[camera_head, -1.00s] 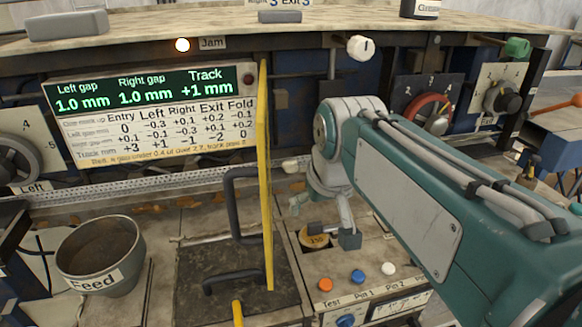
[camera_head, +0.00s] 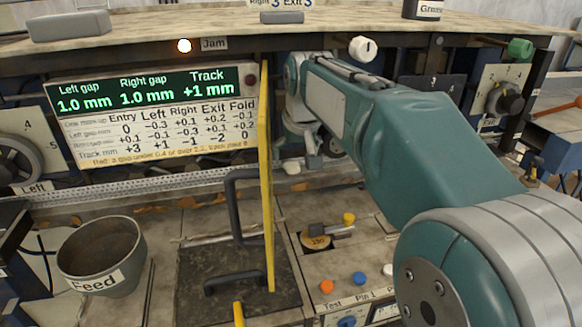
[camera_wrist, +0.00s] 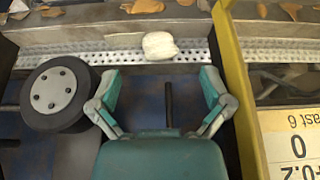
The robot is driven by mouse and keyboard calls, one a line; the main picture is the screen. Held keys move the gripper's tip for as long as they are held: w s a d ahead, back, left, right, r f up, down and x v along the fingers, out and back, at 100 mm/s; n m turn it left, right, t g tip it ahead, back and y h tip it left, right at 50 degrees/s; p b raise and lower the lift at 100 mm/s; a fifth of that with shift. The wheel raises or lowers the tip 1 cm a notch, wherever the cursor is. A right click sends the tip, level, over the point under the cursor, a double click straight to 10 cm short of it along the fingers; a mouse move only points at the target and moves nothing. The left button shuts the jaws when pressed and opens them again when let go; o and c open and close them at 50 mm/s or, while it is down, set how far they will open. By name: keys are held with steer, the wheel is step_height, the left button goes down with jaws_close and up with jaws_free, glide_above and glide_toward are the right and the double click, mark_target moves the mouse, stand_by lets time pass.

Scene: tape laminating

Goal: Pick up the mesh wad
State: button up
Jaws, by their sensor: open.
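The mesh wad (camera_wrist: 160,45), a small whitish lump, lies on the perforated metal strip in the wrist view, just beyond my fingertips and roughly centred between them. A pale lump that looks like the same wad (camera_head: 291,167) shows in the head view, just right of the yellow panel. My gripper (camera_wrist: 160,78) is open and empty, its two fingers spread on either side of a dark rod. In the head view my gripper (camera_head: 314,158) is small, partly hidden and close to the wad.
The upright yellow panel (camera_head: 265,180) stands close beside my gripper; it also borders the wrist view (camera_wrist: 232,70). A dark roller (camera_wrist: 60,92) sits left of my fingers. Brown scraps (camera_wrist: 147,6) lie beyond the strip.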

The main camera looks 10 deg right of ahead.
mark_target(291, 162)
steer(key=shift+w, duration=0.6)
steer(key=shift+x, duration=2.5)
steer(key=c, duration=0.8)
steer(key=shift+c, duration=0.2)
